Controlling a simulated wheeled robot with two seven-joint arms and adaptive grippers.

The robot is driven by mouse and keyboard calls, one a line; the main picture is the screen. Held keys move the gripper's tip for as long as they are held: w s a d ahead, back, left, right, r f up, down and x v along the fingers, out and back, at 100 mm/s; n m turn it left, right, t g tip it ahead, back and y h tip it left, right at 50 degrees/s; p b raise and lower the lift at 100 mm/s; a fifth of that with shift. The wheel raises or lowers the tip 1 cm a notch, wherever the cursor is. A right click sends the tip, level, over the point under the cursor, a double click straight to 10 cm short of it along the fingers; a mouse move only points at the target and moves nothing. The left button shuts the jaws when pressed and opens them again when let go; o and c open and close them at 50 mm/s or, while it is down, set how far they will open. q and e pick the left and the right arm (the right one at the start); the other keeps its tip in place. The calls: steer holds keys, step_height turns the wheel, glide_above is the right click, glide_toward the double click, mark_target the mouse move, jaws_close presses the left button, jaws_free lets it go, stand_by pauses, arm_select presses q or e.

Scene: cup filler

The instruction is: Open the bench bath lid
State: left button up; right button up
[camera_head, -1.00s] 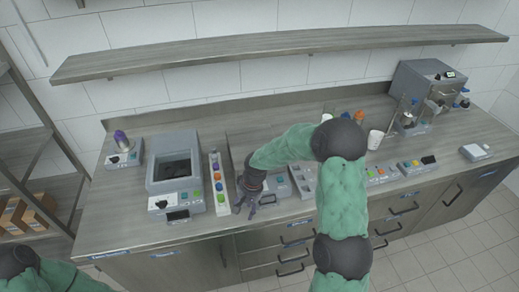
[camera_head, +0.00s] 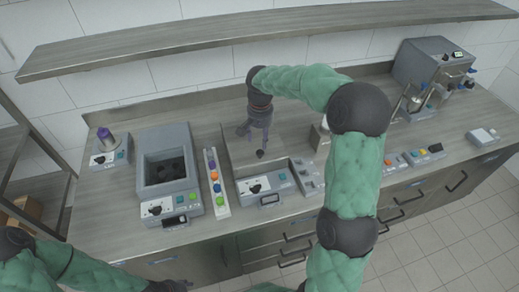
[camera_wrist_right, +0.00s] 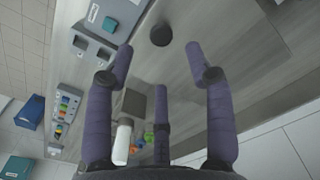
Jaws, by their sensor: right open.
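The bench bath seems to be the low grey unit with a front panel (camera_head: 262,188) in the middle of the bench. A flat steel plate behind its panel looks like its lid, lying closed, with a round black knob (camera_head: 260,154). The knob also shows in the right wrist view (camera_wrist_right: 161,35). My right gripper (camera_head: 258,140) points down over the plate, close to the knob. In the wrist view its purple fingers (camera_wrist_right: 170,70) are spread and empty, with the knob apart from them.
A grey unit with an open dark well (camera_head: 147,172) stands left of a strip of coloured buttons (camera_head: 216,184). A small unit with a purple-topped part (camera_head: 105,140) is at far left. A machine (camera_head: 432,68) stands at back right. A shelf (camera_head: 270,32) runs above.

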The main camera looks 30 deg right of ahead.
mark_target(260, 151)
step_height(260, 151, down, 7)
steer(key=shift+w+f+b, duration=0.15)
steer(key=shift+b, duration=0.35)
jaws_close()
steer(key=shift+w, duration=0.1)
